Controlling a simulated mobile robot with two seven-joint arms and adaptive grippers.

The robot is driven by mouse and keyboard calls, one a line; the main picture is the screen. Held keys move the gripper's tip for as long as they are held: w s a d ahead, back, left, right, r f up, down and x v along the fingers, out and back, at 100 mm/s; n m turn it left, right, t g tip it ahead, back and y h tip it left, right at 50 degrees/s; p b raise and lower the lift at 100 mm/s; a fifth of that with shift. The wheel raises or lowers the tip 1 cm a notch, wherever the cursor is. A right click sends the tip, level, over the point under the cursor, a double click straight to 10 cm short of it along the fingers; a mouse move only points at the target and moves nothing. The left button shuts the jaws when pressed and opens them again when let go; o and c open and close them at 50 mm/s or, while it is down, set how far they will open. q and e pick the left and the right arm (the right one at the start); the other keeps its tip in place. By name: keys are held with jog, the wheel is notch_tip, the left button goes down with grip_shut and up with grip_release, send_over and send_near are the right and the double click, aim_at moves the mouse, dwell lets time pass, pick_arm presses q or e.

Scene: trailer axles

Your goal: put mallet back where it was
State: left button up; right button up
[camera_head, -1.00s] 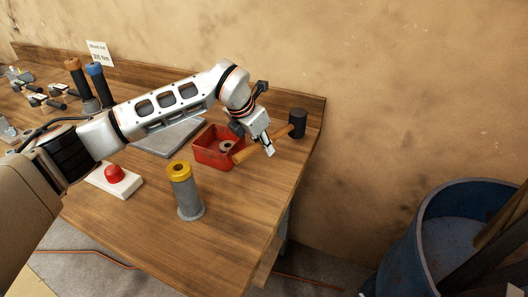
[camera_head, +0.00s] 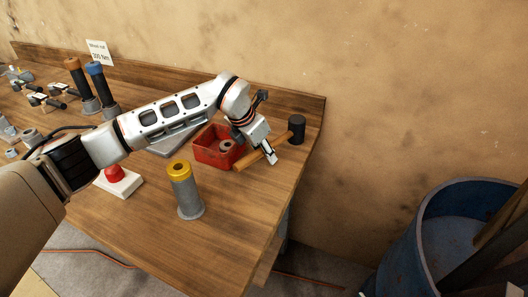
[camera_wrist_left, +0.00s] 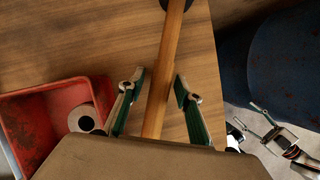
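The mallet has a wooden handle (camera_head: 250,160) and a black head (camera_head: 297,130). It lies near the table's right end, beside the red bin. My left gripper (camera_head: 272,160) is over the handle. In the left wrist view the fingers of my left gripper (camera_wrist_left: 160,82) stand apart on both sides of the handle (camera_wrist_left: 164,75), with gaps on each side. Most of the mallet head is outside that view. My right gripper (camera_wrist_left: 241,114) shows small at the right of the wrist view, low beside the table, with its fingers spread and nothing between them.
The red bin (camera_head: 207,156) with a grey ring inside stands left of the handle. A yellow-topped grey cylinder (camera_head: 184,190) stands in front. A red button on a white base (camera_head: 122,186) is further left. A blue barrel (camera_head: 400,255) stands on the floor at right.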

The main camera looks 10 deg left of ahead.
pick_arm(q)
jog(key=v, duration=1.2)
jog(key=shift+b, duration=0.3)
